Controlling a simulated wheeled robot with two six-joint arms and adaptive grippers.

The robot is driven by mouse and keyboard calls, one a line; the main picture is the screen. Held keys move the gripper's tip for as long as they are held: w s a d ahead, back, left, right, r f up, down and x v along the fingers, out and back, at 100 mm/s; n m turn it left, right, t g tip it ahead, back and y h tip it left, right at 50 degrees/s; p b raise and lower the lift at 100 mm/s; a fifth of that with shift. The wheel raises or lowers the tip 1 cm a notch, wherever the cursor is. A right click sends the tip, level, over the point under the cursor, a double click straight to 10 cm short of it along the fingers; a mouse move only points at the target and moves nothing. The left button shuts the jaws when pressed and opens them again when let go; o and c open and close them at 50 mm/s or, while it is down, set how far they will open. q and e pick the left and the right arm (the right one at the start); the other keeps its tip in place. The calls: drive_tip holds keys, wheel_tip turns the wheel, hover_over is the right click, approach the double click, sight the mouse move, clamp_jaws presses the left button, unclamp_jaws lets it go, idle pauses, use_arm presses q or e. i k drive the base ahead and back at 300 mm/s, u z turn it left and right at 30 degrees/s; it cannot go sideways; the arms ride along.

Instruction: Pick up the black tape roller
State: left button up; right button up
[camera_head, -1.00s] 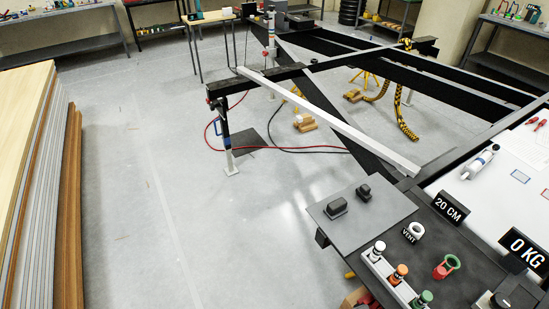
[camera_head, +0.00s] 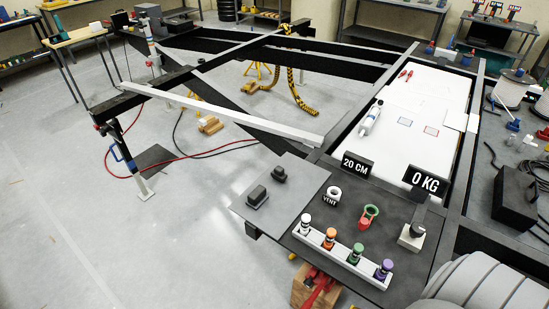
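I cannot tell for sure which thing is the black tape roller. Two small dark pieces, a larger one (camera_head: 257,197) and a smaller one (camera_head: 279,174), sit apart on the grey plate (camera_head: 300,190) at the near corner of the chassis. Another candidate is a dark upright piece (camera_head: 420,212) on a light grey block (camera_head: 411,238), on the dark panel right of the plate. Neither gripper is in view. A grey rounded part of my arm shows at the bottom right.
A white rack (camera_head: 340,262) with several coloured knobs stands at the panel's front edge. Near it are a white ring marked VENT (camera_head: 334,193), a green and red ring (camera_head: 369,215), and the signs 20 CM (camera_head: 357,165) and 0 KG (camera_head: 425,181). Open floor lies left.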

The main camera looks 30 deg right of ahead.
sight(278, 173)
drive_tip(key=z, duration=2.2)
drive_tip(key=k, duration=0.5)
drive_tip(key=u, duration=2.35)
drive_tip(key=i, duration=2)
